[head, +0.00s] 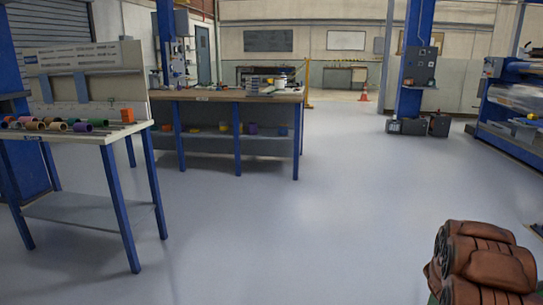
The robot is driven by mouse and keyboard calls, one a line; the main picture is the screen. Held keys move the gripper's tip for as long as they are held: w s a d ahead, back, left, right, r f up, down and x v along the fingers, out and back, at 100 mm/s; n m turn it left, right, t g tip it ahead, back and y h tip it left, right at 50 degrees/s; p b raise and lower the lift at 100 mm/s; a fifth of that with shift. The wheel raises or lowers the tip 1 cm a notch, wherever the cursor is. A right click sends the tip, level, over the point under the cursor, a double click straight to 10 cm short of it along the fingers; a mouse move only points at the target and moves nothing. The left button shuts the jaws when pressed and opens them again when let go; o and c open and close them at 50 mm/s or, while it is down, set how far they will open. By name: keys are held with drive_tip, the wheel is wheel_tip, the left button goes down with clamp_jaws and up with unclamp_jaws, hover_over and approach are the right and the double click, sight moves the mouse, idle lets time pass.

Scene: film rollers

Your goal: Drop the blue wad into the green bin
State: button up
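I cannot make out a blue wad in the head view. I cannot pick out a green bin for certain either. A bit of green (431,281) shows at the lower edge of some brown rolls at the bottom right, but I cannot tell what it belongs to. My gripper is not in view.
Brown rolls (482,262) are stacked at the bottom right. A blue-legged workbench (60,134) with coloured rolls and an orange block (127,115) stands at the left. A longer bench (228,94) stands behind it. A traffic cone (364,92) stands far back. The middle floor is clear.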

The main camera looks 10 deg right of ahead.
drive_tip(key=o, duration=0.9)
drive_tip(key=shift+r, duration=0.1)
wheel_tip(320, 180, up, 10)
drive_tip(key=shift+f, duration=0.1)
